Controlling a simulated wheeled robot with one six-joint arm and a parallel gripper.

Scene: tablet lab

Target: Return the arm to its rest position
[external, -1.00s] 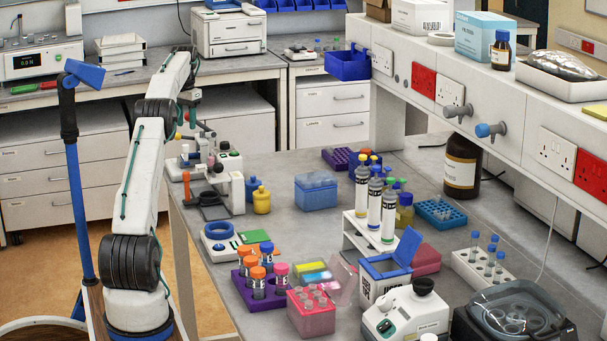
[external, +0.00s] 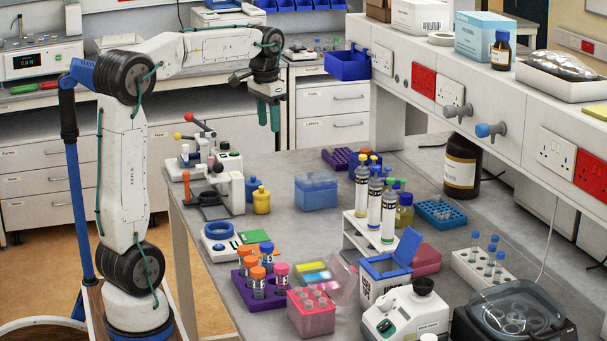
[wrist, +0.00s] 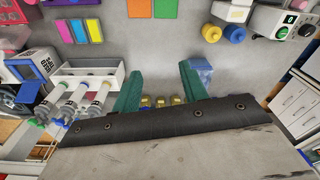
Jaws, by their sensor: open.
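My gripper (external: 269,114) hangs above the back left part of the bench in the external view, pointing down with its green fingers apart. My arm is bent, with its upper part reaching to the right from a raised elbow. In the wrist view the two green fingers of my gripper (wrist: 160,88) stand apart with nothing held between them. The grey bench (external: 275,170) lies below the gripper, clear of it.
A manual press-like device (external: 225,180) stands at the bench's left edge, near a yellow bottle (external: 262,200). A blue box (external: 316,191) and a white rack with large syringes (external: 362,228) stand farther right. Open air surrounds the gripper.

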